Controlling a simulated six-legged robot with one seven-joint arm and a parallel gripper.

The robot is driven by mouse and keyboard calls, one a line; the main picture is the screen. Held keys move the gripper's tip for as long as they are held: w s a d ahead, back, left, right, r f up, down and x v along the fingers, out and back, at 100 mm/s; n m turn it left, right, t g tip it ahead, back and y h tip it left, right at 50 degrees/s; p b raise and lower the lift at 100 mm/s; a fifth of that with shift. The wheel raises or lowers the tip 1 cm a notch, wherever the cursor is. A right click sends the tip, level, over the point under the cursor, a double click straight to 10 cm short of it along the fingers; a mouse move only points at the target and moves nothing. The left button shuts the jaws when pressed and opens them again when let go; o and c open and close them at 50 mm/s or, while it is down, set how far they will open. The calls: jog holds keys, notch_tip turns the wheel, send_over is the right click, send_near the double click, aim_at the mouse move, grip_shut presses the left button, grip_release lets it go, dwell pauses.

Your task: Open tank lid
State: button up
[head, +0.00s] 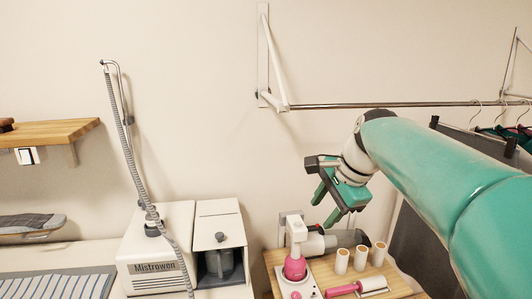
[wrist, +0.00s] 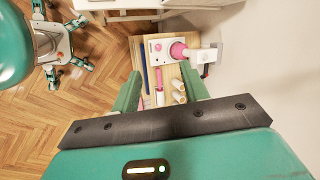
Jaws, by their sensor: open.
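The white steamer (head: 157,243), marked Mistrowen, stands at the lower left of the head view with its hose rising from the top. Beside it is a white box (head: 205,232) with an open front bay. A dark tank (head: 213,264) sits inside the bay, and a small dark knob (head: 221,237) shows above it. I cannot tell for sure which part is the tank lid. My gripper (head: 328,204) is open and empty, in the air to the right of the box and well apart from it. Its spread fingers also show in the wrist view (wrist: 160,72).
A metal clothes rail (head: 390,105) runs above. A wooden shelf (head: 60,130) is at left.

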jog(key=s+f+n+h, duration=0.1)
jog(key=s+f+n, duration=0.1)
jog(key=s, duration=0.4)
jog(key=s+d+f+n+h, duration=0.1)
jog(key=s+f+n, duration=0.2)
jog(key=s+n, duration=0.2)
jog(key=shift+s+d+f+t, duration=0.25)
jog(key=shift+s+t, duration=0.15)
jog(key=shift+s, duration=0.45)
jog(key=s+f+n, duration=0.2)
jog(key=s, duration=0.1)
jog(key=s+d+f+n+h, duration=0.1)
jog(key=s+f+n, duration=0.1)
jog(key=s+f, duration=0.1)
jog(key=s+f+n, duration=0.2)
jog(key=shift+s+d+f+t, duration=0.3)
jog(key=shift+s+t, duration=0.1)
jog(key=c, duration=0.4)
grip_shut()
jog(key=shift+s+d, duration=0.1)
jog(key=shift+s, duration=0.05)
